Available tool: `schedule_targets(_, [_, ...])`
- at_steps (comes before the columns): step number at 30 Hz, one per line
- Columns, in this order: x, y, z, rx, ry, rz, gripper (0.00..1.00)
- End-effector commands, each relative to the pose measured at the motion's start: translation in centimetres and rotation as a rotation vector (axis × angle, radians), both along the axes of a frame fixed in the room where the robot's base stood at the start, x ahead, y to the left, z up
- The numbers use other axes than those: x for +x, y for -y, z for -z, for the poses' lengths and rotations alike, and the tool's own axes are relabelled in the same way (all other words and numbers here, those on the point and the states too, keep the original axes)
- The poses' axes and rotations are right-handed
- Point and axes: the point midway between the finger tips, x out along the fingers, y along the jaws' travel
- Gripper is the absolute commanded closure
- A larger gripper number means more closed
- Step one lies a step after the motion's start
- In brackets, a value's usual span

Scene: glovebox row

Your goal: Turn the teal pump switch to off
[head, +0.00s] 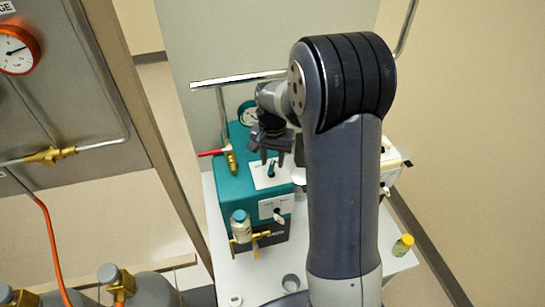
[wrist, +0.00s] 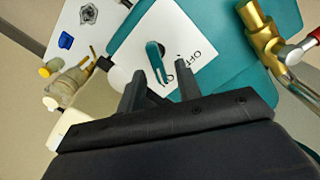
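The teal pump (head: 236,190) stands on a white bench, with a white switch plate (head: 262,183) on its top. The teal switch lever (head: 271,170) shows on that plate, just below my gripper (head: 272,156). In the wrist view the teal lever (wrist: 153,52) stands on the white plate (wrist: 190,42), which has a printed OFF and a second label partly covered by a finger. My gripper (wrist: 160,88) is open there, its two fingers apart with the lever's lower end lying in the gap between them. Whether either finger touches the lever I cannot tell.
A brass valve with a red handle (head: 229,158) and a gauge (head: 248,114) stand close by. A metal bar (head: 235,81) crosses behind my arm. A teal-capped bottle (head: 241,228) and a second switch plate (head: 278,206) are at the pump's front. A yellow-capped vial (head: 403,245) stands right.

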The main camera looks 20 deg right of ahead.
Motion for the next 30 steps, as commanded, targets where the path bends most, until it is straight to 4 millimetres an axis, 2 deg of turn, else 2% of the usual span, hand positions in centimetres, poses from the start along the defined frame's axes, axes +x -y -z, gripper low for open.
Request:
schedule_targets(9, [-0.01, 0.00, 0.26, 0.000, 0.000, 0.000, 0.68])
schedule_targets(21, [0.00, 0.00, 0.22, 0.000, 0.000, 0.000, 1.00])
schedule_targets(30, [0.02, -0.01, 0.22, 0.000, 0.001, -0.009, 1.00])
